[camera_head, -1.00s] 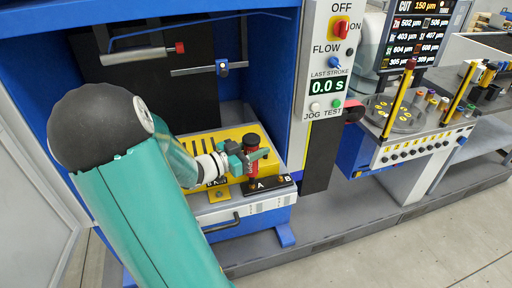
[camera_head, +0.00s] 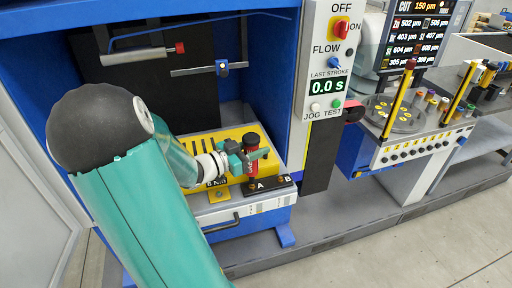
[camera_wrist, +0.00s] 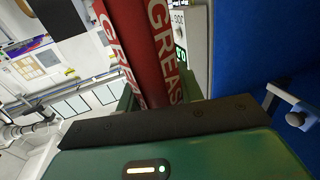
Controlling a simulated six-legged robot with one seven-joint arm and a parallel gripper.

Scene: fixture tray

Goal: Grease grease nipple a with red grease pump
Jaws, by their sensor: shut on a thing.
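The red grease pump (camera_head: 250,177) has a dark top and stands about upright in my gripper (camera_head: 256,156), above the black plate (camera_head: 277,185) on the front of the yellow fixture. The fingers are shut around its body. In the wrist view the red pump (camera_wrist: 168,55) shows white GREASE lettering and lies between the jaws. The plate carries the labels A and B. The pump's lower end is at the left of the plate, beside label A. Grease nipple a is hidden or too small to make out, so I cannot tell whether the pump touches it.
The yellow fixture block (camera_head: 203,143) stands inside the blue cabinet. A control panel (camera_head: 327,65) with a red knob and a 0.0 s display is right of it. A round turntable station (camera_head: 405,112) stands farther right. A drawer handle (camera_head: 222,224) is below.

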